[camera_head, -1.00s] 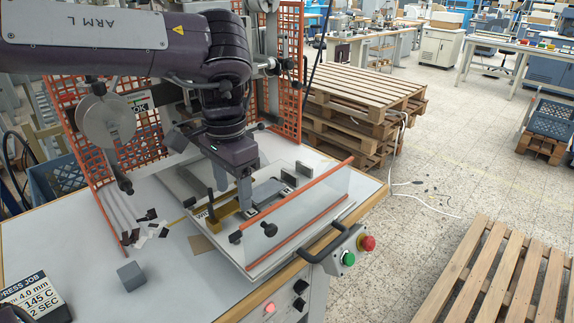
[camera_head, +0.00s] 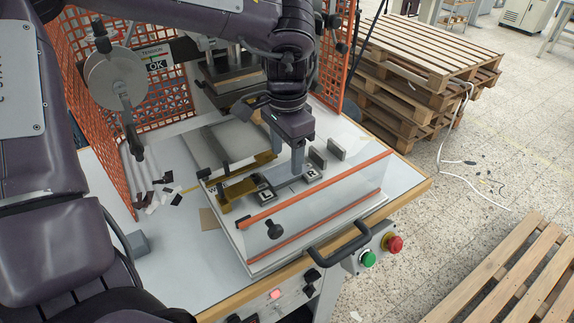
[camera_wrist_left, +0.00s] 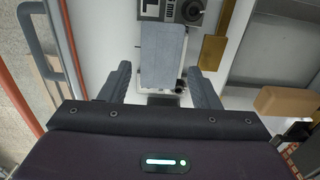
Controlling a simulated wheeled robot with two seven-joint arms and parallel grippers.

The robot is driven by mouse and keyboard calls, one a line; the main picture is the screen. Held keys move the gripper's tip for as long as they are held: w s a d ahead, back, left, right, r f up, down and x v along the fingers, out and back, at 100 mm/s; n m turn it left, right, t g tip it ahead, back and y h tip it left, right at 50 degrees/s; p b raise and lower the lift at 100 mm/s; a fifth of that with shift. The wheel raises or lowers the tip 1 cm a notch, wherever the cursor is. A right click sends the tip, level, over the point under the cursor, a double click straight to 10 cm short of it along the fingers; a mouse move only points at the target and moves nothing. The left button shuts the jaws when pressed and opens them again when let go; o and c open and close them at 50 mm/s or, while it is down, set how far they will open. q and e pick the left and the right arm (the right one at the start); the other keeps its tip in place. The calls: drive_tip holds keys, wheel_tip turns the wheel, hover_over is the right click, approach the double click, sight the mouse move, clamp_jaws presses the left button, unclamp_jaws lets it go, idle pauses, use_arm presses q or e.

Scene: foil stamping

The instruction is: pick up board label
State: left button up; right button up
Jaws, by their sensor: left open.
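A grey rectangular plate, likely the board label (camera_wrist_left: 163,52), lies ahead of my left gripper in the left wrist view. In the head view its grey surface (camera_head: 289,186) shows between the black L marker (camera_head: 266,195) and the R marker (camera_head: 312,174) on the press bed. My left gripper (camera_head: 297,166) points down over the bed near the R marker; its fingers partly hide the plate. In the wrist view the gripper (camera_wrist_left: 163,84) is open, its fingers spread either side of the plate's near end. Contact cannot be told. My right gripper is out of view.
A clear guard with an orange rim (camera_head: 315,190) stands along the bed's front. Two grey upright blocks (camera_head: 328,154) stand right of the gripper. A brass bracket (camera_head: 238,195) is at the left. A grey cube (camera_head: 135,243) sits on the bench's left.

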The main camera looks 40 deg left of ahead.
sight(286, 171)
use_arm(q)
drive_tip(key=shift+f, duration=1.25)
drive_tip(key=c, duration=0.8)
